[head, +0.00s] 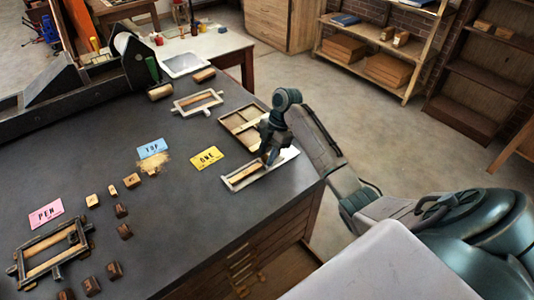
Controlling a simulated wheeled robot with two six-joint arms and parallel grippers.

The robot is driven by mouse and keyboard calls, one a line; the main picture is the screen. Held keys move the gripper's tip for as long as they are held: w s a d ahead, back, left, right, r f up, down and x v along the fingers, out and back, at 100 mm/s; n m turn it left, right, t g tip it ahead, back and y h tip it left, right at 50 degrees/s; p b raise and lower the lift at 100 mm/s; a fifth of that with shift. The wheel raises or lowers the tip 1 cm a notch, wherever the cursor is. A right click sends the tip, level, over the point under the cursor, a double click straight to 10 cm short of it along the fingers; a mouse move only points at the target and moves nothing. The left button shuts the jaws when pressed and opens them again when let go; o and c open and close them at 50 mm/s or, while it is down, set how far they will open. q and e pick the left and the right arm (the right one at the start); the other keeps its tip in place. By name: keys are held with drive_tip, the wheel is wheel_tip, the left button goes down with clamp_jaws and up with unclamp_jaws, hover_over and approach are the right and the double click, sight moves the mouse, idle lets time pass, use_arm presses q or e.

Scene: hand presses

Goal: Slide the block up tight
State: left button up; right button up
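My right gripper (267,155) reaches down over a pale shallow holder (287,157) near the table's right edge, beside the yellow ONE card (208,157). A brown wooden strip (246,173) lies in the holder's left part. The fingertips are at the right end of this strip, where a small brown piece shows. The fingers are dark and small, so I cannot tell whether they are shut on that piece or only touch it. I cannot tell which wooden piece is the block. My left gripper is not in view.
A wooden tray (240,118) lies just behind the gripper. A frame with handles (197,102) is farther back. Several small blocks (132,180), a blue TOP card (152,148), a pink PEN card (45,213) and another frame (50,253) are to the left. The front middle tabletop is clear.

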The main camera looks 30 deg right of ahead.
clamp_jaws()
drive_tip(key=shift+a+r+p, duration=0.1)
drive_tip(key=shift+p, duration=0.2)
drive_tip(key=shift+o, duration=1.5)
unclamp_jaws()
